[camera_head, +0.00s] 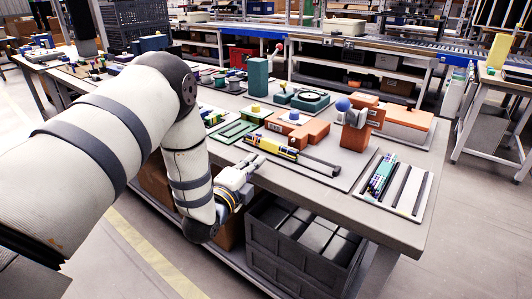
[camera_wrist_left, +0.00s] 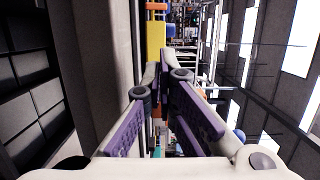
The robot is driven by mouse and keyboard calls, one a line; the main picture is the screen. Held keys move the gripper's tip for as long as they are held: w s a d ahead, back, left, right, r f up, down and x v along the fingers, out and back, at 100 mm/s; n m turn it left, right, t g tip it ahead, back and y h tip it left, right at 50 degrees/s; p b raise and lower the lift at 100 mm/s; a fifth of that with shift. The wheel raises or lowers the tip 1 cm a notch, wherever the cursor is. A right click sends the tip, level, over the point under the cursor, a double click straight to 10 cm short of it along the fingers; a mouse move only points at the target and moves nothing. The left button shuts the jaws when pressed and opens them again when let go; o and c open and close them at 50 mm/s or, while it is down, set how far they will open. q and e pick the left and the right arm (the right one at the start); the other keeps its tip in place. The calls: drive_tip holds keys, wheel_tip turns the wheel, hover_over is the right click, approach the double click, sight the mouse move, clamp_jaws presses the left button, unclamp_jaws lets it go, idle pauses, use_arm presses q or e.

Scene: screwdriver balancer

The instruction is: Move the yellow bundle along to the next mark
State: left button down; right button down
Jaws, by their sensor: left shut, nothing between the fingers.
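A long yellow bundle (camera_head: 270,147) with dark markings lies on the grey work table, and a dark rod (camera_head: 321,161) extends from its right end. My left gripper (camera_head: 254,162) is at the table's front edge, just in front of the bundle's left part. The fingers are closed together and empty. In the left wrist view, the fingertips (camera_wrist_left: 165,72) meet near the middle. A yellow body (camera_wrist_left: 156,42) with an orange band shows beyond them, apparently the bundle. I cannot tell whether the fingers touch it. My right gripper is in neither view.
A dark crate (camera_head: 296,262) sits under the table.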

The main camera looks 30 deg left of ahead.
sight(270, 146)
use_arm(q)
drive_tip(key=w, duration=0.6)
drive_tip(key=shift+w+a+b, duration=0.15)
drive_tip(key=shift+a+b, duration=0.2)
drive_tip(key=shift+a, duration=0.05)
drive_tip(key=shift+w+f, duration=0.1)
drive_tip(key=shift+w, duration=0.7)
drive_tip(key=shift+a, duration=0.1)
